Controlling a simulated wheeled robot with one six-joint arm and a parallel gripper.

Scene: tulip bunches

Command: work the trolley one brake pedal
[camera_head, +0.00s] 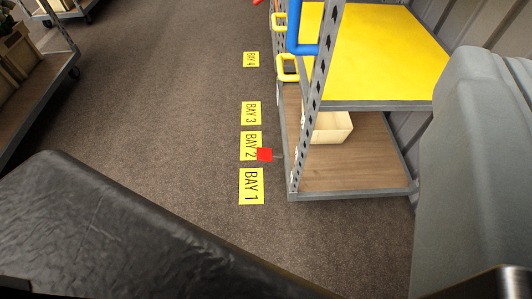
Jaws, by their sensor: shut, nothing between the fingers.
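A trolley with grey perforated posts (317,95), a yellow upper shelf (385,50) and a wooden lower deck (350,170) stands right of centre. A small flat red pedal (264,155) sticks out from its left side, low down. It overlaps the edge of the BAY 2 floor label in the picture. No number shows on the trolley. Whether the pedal is up or pressed cannot be told from this angle. My gripper's fingers are not in the picture, and nothing visible touches the pedal.
Yellow floor labels BAY 1 (251,187), BAY 2 (248,144), BAY 3 (251,112) and BAY 4 (251,59) line the carpet. A blue handle (292,35) and yellow loops (287,67) jut from the trolley. Another trolley (35,115) stands left. Dark and grey bulks block the lower corners.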

